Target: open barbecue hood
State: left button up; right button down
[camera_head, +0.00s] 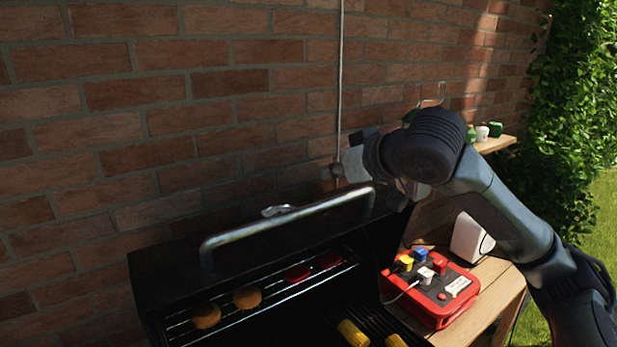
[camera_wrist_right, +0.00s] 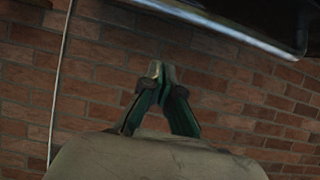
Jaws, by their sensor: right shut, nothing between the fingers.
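The barbecue's black hood (camera_head: 160,270) stands raised, with the grill interior showing below it. Its silver bar handle (camera_head: 290,218) runs along the hood's upper part. A metal bar, likely this handle, also crosses the top right of the right wrist view (camera_wrist_right: 225,28). My right arm comes in from the right and its wrist is at the handle's right end, behind or above the hood. My right gripper (camera_wrist_right: 155,72) is shut and empty, apart from the bar, with the brick wall beyond it. Its fingers are mostly hidden in the head view. My left gripper is out of view.
Patties (camera_head: 247,297) lie on the upper rack and corn (camera_head: 352,333) lies on the lower grate. A red box (camera_head: 430,300) with coloured blocks stands on the wooden side shelf (camera_head: 497,290). A brick wall (camera_head: 220,100) with a vertical pipe (camera_head: 340,80) stands close behind.

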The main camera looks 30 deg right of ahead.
aim_at(316, 203)
jog(key=p+x, duration=0.1)
jog(key=x, duration=0.2)
jog(key=f+p+x, duration=0.1)
jog(key=x, duration=0.1)
jog(key=s+f+p+x, duration=0.1)
jog(key=p+x, duration=0.1)
jog(key=x, duration=0.1)
jog(key=shift+w+f, duration=0.1)
jog(key=shift+w, duration=0.2)
jog(key=shift+s+f, duration=0.3)
jog(key=shift+s, duration=0.85)
jog(key=shift+f, duration=0.15)
jog(key=shift+w, duration=0.15)
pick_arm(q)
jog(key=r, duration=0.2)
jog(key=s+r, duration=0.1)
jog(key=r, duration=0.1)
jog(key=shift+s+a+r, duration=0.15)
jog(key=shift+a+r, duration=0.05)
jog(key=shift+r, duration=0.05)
pick_arm(e)
jog(key=shift+w+f, duration=0.1)
jog(key=shift+w, duration=0.05)
